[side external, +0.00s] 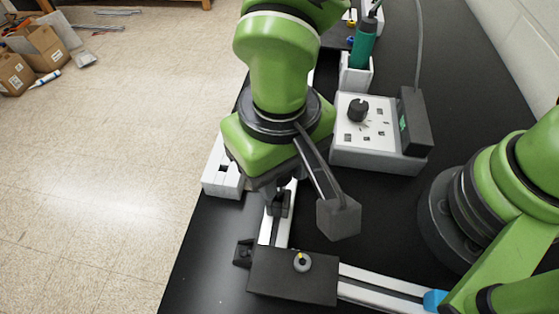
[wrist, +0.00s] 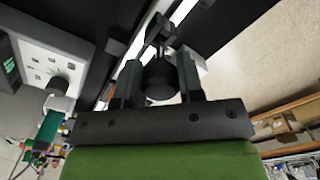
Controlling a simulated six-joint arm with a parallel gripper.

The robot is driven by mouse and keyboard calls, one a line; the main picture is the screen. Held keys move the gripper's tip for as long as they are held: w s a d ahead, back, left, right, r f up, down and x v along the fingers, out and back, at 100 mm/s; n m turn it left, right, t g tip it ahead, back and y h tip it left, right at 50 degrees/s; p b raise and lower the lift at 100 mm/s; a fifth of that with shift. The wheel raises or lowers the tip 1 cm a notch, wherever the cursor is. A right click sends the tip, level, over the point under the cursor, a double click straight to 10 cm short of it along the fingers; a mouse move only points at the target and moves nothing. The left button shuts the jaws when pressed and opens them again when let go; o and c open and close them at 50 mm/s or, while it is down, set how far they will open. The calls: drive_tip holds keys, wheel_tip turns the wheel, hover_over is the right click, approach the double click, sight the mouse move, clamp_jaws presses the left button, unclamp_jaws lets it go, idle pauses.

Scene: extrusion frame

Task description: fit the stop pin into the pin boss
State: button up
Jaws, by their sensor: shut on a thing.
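My gripper (side external: 279,203) points down over the upright light rail in the side view. In the wrist view my gripper (wrist: 159,78) is shut on a dark, round-headed part, which I take for the stop pin (wrist: 160,82). The pin's lower end is hard to make out, and in the side view the fingers blend with it. A black plate (side external: 275,283) lies at the rail corner, nearer the side camera than the gripper.
A light rail (side external: 385,289) runs right from the plate toward a blue piece (side external: 434,299). A small black bracket (side external: 243,253) sits left of the plate. A grey control box (side external: 378,140) with a knob stands at the right. The table's left edge is close by.

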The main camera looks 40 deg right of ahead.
drive_tip(key=shift+f, duration=1.5)
drive_tip(key=o, duration=1)
